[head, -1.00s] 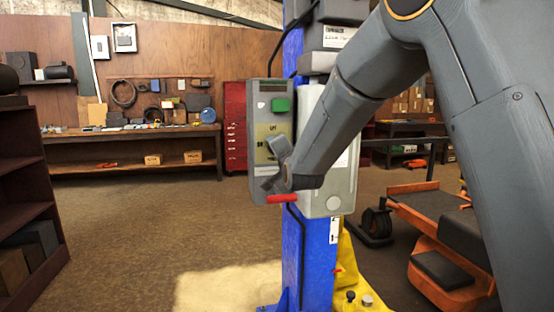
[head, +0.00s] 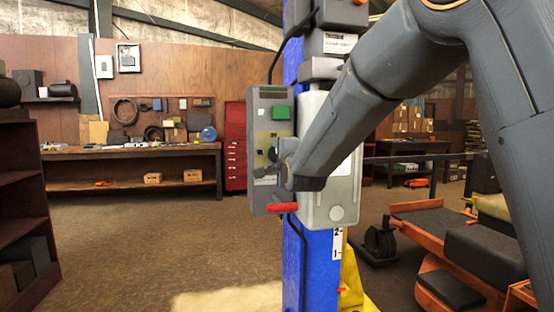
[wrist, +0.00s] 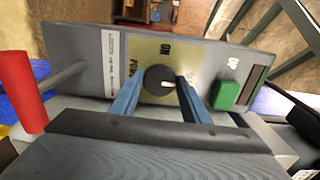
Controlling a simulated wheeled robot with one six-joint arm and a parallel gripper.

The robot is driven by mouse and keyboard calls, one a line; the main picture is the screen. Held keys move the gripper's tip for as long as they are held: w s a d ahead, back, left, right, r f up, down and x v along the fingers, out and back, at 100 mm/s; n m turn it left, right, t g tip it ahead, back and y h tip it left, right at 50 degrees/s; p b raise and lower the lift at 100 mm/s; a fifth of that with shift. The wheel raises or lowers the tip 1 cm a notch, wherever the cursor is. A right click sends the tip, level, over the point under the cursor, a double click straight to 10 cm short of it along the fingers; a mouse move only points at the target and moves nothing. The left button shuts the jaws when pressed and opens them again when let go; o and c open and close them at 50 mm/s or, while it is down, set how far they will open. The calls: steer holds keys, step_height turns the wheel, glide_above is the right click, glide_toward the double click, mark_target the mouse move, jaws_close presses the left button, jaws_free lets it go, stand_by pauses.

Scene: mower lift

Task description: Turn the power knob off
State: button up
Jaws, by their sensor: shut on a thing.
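The power knob (wrist: 158,80) is round and black with a white pointer mark, on a yellowish plate marked POWER and ON in the wrist view. The mark lies on the knob's right side in that picture. My gripper (wrist: 161,88) has its two blue-grey fingers on either side of the knob, shut on it. In the head view my gripper (head: 271,164) is at the front of the grey control box (head: 262,188) and mostly hides the knob.
A green UP button (wrist: 226,95) sits beside the knob. A red-gripped lever (head: 283,208) sticks out below my gripper. The box is by a blue post (head: 318,250). An orange mower (head: 440,250) stands at right; the floor at left is clear.

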steer(key=o, duration=1)
steer(key=shift+s, duration=0.1)
steer(key=shift+b+v, duration=0.6)
steer(key=shift+v, duration=3.25)
